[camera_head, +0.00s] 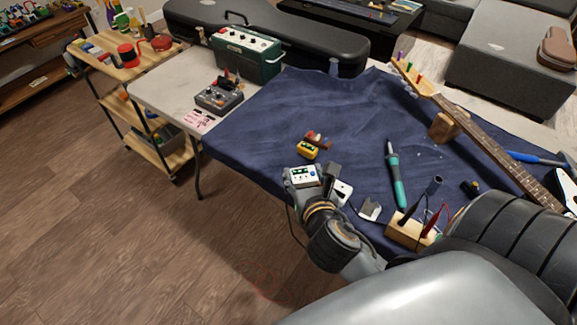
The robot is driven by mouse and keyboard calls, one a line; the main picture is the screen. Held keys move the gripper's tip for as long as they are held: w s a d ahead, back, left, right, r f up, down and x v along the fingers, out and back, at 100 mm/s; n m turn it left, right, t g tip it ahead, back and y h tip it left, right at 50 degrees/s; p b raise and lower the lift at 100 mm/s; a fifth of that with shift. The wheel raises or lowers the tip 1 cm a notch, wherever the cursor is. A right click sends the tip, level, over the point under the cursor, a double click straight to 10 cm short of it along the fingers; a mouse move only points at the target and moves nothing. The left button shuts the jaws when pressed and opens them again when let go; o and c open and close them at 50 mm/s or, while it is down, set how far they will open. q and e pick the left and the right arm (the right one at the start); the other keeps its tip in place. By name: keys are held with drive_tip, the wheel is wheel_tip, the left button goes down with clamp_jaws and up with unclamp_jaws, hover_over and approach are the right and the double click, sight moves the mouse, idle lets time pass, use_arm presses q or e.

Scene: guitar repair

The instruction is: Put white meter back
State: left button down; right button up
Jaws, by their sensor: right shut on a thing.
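The white meter (303,175) is a small white box with a dark display and small controls on its face. It shows at the front left of the blue cloth (270,130), near the table's front edge. My right gripper (312,184) is shut on it, with the arm coming in from the lower right. The wrist hides the meter's lower side, and whether it touches the cloth is unclear. My left gripper is not in view.
A soldering iron (396,175), a wooden block with leads (407,230) and a guitar neck (490,145) lie to the right. A grey mixer (219,96) and green amplifier (246,52) stand back left. The cloth's left middle is clear.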

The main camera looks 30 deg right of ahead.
drive_tip(key=x, duration=0.7)
drive_tip(key=b, duration=0.1)
hover_over(293, 166)
drive_tip(key=s+a, duration=0.1)
drive_tip(key=s, duration=0.1)
wheel_tip(293, 166, down, 6)
drive_tip(key=shift+s+a+r, duration=0.1)
drive_tip(key=shift+w+f, duration=0.2)
drive_tip(key=shift+f, duration=0.1)
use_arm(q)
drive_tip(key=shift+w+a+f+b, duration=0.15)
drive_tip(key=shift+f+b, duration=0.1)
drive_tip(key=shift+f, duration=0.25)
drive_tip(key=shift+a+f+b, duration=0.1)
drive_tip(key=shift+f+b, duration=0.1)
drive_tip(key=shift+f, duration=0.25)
use_arm(e)
drive_tip(key=shift+w+f, duration=0.1)
drive_tip(key=shift+f, duration=1.5)
drive_tip(key=shift+f, duration=0.1)
drive_tip(key=o, duration=1.2)
